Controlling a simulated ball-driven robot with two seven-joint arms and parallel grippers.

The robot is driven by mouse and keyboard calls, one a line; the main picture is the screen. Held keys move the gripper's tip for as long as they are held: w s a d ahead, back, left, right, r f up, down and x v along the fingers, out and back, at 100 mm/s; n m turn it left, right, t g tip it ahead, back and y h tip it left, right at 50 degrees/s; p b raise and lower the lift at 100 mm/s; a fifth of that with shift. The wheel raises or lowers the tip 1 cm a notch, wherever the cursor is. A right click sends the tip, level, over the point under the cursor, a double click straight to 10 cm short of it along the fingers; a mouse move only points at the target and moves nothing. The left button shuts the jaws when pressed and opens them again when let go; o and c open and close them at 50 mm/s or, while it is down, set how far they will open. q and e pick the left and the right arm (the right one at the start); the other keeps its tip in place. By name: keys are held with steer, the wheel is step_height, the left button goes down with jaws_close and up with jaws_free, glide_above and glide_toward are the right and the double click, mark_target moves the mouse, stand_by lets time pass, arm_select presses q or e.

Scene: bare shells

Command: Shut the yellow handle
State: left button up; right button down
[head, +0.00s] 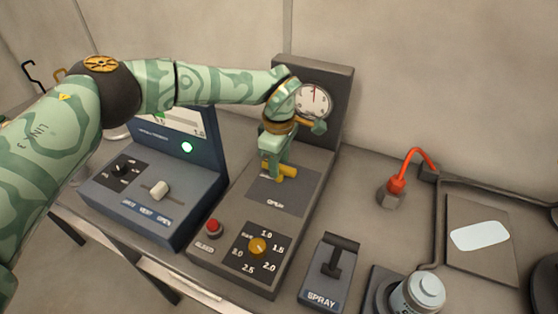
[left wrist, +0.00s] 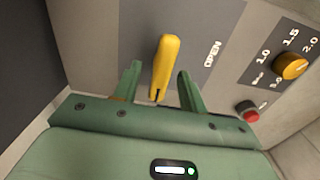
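The yellow handle (head: 287,172) sticks out of the dark plate on the grey panel, below the round gauge. In the left wrist view the yellow handle (left wrist: 165,62) stands between the two green fingers of my left gripper (left wrist: 159,72). The fingers are apart, with a gap visible on both sides of the handle. The word OPEN is printed on the plate beside it. In the head view my left gripper (head: 274,160) is at the handle and partly covers it. My right gripper is in neither view.
On the same panel sit a gauge (head: 312,101), a red button (head: 213,226) and a yellow knob (head: 257,245). A blue console (head: 160,205) stands left. A spray lever box (head: 327,275), a grey canister (head: 418,293) and a red hooked piece (head: 396,187) are right.

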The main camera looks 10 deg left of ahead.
arm_select(q)
steer(key=shift+s+f, duration=0.1)
step_height(320, 180, up, 16)
steer(key=p, duration=0.2)
stand_by(0.3)
